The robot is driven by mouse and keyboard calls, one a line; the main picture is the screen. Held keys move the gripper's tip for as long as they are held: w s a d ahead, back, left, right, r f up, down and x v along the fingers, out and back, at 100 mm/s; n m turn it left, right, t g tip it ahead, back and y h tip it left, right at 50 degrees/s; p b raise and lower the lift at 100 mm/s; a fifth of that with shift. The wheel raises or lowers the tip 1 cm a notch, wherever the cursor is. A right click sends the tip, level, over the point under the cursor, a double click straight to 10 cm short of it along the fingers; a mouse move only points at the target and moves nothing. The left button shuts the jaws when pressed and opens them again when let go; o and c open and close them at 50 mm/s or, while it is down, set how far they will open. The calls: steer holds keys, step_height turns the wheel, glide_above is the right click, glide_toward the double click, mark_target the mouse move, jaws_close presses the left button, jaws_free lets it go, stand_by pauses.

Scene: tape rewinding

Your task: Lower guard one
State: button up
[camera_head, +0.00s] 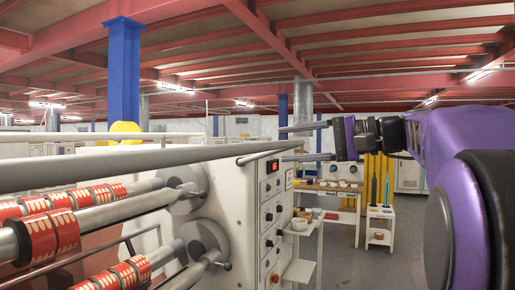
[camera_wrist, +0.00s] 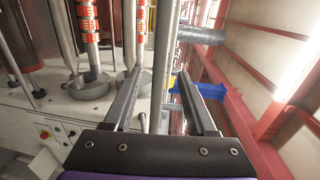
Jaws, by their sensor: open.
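A long grey guard bar (camera_head: 150,156) runs across the front of the tape machine, raised above its rollers. It also shows in the wrist view as a pale bar (camera_wrist: 162,55). My gripper (camera_head: 283,146) comes in from the right, its fingers pointing left. It is open, one finger above and one below the bar's right end in the head view. In the wrist view the bar runs between the two fingers (camera_wrist: 160,72). I cannot tell whether either finger touches it.
Below the bar are rollers with red tape rolls (camera_head: 40,236) and round grey end hubs (camera_head: 203,240). The machine's white control panel (camera_head: 272,215) has a red display and buttons. A workbench (camera_head: 330,186) and a small white stand (camera_head: 380,225) are behind. Grey floor is open at right.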

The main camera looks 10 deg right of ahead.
mark_target(268, 146)
steer(key=x, duration=0.6)
steer(key=shift+w+a, duration=0.15)
steer(key=shift+a, duration=0.1)
jaws_close()
stand_by(1.2)
